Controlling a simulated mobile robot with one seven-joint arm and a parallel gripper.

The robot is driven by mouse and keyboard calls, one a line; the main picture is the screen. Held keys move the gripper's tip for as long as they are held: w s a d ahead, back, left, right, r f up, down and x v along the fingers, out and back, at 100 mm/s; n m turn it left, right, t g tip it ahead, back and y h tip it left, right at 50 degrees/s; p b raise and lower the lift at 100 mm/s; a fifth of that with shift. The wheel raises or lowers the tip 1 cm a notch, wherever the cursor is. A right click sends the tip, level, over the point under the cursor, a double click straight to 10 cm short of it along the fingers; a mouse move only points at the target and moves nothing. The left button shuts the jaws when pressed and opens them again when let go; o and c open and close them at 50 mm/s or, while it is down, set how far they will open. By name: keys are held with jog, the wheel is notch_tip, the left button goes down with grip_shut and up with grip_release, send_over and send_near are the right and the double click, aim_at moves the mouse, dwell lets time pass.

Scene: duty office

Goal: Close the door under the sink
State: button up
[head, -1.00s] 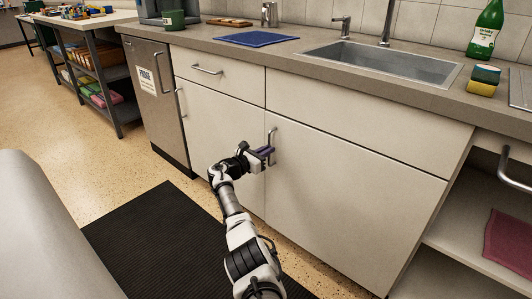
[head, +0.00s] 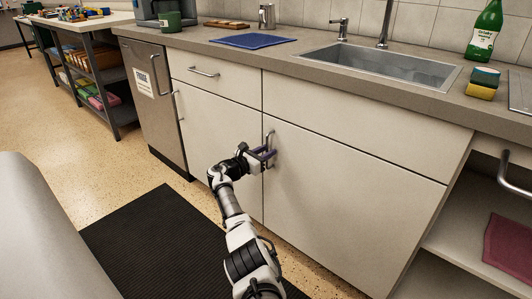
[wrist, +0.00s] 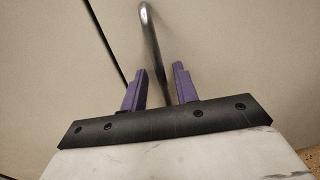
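The door under the sink (head: 345,195) is a wide cream panel with an upright metal handle (head: 269,148) near its left edge. It looks flush with the cabinet front, beside the narrower left door (head: 225,145). A thin dark seam shows between the doors in the wrist view. My gripper (head: 268,158) is at the handle. In the wrist view, the purple fingers of my gripper (wrist: 160,88) are spread, with the handle (wrist: 153,50) between them and a gap visible on each side. The sink (head: 375,70) is set in the counter above.
A drawer (head: 225,78) is above the left door, and a fridge (head: 152,105) stands further left. Open shelving with a dark red cloth (head: 508,245) is at the right. A black mat (head: 150,245) lies on the floor.

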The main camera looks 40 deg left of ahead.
jog(key=shift+s, duration=0.15)
jog(key=s+a+p, duration=0.1)
jog(key=s+p, duration=0.3)
jog(key=s, duration=0.9)
jog(key=shift+s+a+p, duration=0.2)
jog(key=shift+s+p, duration=0.05)
jog(key=shift+p, duration=0.1)
